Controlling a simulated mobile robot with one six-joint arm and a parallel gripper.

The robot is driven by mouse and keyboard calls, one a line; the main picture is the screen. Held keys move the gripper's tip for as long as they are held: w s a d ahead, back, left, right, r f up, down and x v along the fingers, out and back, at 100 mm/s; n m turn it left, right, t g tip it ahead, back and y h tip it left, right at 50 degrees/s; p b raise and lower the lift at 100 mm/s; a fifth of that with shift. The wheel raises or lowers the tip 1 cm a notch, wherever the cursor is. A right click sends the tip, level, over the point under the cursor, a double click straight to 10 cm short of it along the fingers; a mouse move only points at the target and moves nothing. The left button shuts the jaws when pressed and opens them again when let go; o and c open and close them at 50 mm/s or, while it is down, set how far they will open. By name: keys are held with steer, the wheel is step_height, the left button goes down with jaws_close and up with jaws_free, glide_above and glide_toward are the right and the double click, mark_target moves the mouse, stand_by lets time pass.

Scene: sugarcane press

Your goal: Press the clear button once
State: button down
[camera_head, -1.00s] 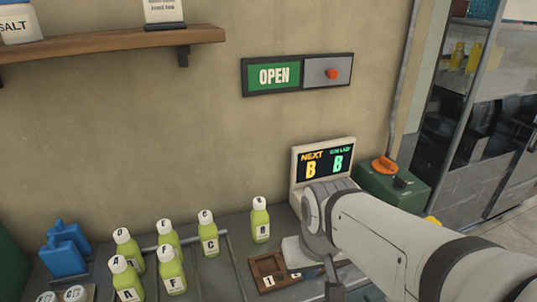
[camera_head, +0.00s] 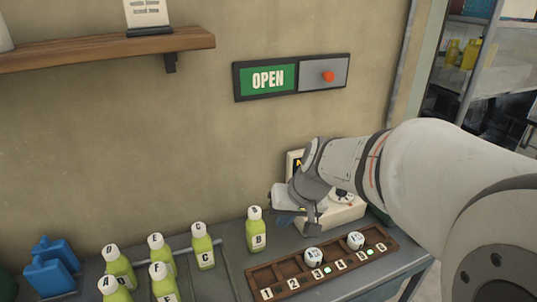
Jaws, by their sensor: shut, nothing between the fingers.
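The cream display device (camera_head: 345,213) stands on the counter against the wall. Its screen (camera_head: 297,165) is mostly hidden behind my wrist, with only its left edge showing. A small dark control (camera_head: 343,195) shows on its base to the right of my gripper. I cannot read a label, so I cannot tell which button is the clear button. My gripper (camera_head: 284,219) is shut and empty, at the left front of the device. I cannot tell whether it touches the device.
A wooden tray (camera_head: 293,283) with numbered slots holds two white round pieces (camera_head: 314,256). Several green bottles (camera_head: 203,246) stand at left, one labelled B (camera_head: 256,231) close to my gripper. An OPEN sign (camera_head: 267,79) with a red button (camera_head: 328,76) hangs on the wall.

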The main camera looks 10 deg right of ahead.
steer(key=w+d+m+t+y+p, duration=0.1)
steer(key=w+d+m+t+p, duration=0.3)
steer(key=w, duration=1.1)
steer(key=w+d+f+m+t+h, duration=0.1)
steer(key=w+d+f, duration=0.3)
steer(key=w+d, duration=0.5)
steer(key=d, duration=0.2)
steer(key=shift+w+d, duration=0.35)
steer(key=shift+w, duration=0.05)
steer(key=shift+f+b, duration=0.1)
steer(key=shift+b, duration=0.2)
step_height(320, 180, down, 7)
steer(key=b, duration=0.4)
steer(key=shift+f, duration=0.15)
steer(key=shift+f+b, duration=0.7)
steer(key=shift+b, duration=0.4)
steer(key=shift+f, duration=0.15)
steer(key=shift+f+b, duration=0.3)
steer(key=shift+b, duration=0.55)
